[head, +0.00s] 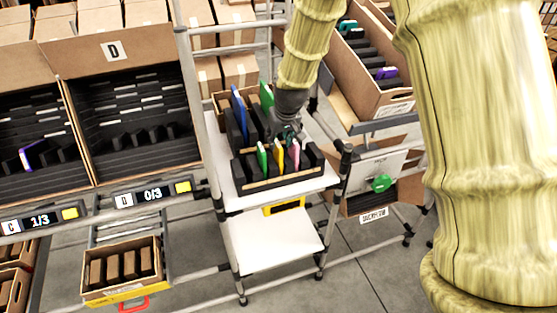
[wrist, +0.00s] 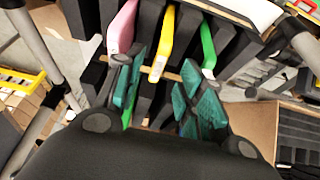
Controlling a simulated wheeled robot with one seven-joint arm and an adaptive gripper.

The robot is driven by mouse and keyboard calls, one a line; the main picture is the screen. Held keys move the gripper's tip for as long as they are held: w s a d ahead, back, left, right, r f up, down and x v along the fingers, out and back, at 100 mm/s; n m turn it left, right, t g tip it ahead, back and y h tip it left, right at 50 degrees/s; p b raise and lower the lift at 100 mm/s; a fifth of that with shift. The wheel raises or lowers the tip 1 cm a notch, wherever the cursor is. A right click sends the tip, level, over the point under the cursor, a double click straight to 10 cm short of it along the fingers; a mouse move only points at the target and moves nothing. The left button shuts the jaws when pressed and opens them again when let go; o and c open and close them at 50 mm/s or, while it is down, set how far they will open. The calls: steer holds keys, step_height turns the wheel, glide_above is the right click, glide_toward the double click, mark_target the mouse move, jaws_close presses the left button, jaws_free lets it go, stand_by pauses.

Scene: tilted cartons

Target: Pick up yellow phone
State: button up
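The yellow phone (head: 279,156) stands upright in a slot of the black rack in the front carton (head: 285,181) on the white cart. In the wrist view the yellow phone (wrist: 166,38) shows between my two teal-padded fingers. My gripper (wrist: 164,62) is open, with one finger on each side of the phone and a visible gap to each. In the head view my gripper (head: 288,135) is just above and behind the phone, pointing down. A pink phone (wrist: 122,28) and a green phone (wrist: 207,45) stand in the neighbouring slots, close to my fingers.
Behind, a blue phone (head: 239,112) and another green phone (head: 267,96) stand in a second rack on the cart. Tilted cartons with black dividers (head: 135,125) are at left. Another carton (head: 372,75) is at right. The cart's lower shelf (head: 270,240) is bare.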

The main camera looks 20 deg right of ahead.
mark_target(278, 144)
steer(key=shift+p+x, duration=0.95)
steer(key=shift+x, duration=0.3)
steer(key=shift+p+x, duration=0.35)
steer(key=shift+x, duration=0.95)
steer(key=shift+d, duration=0.15)
jaws_close()
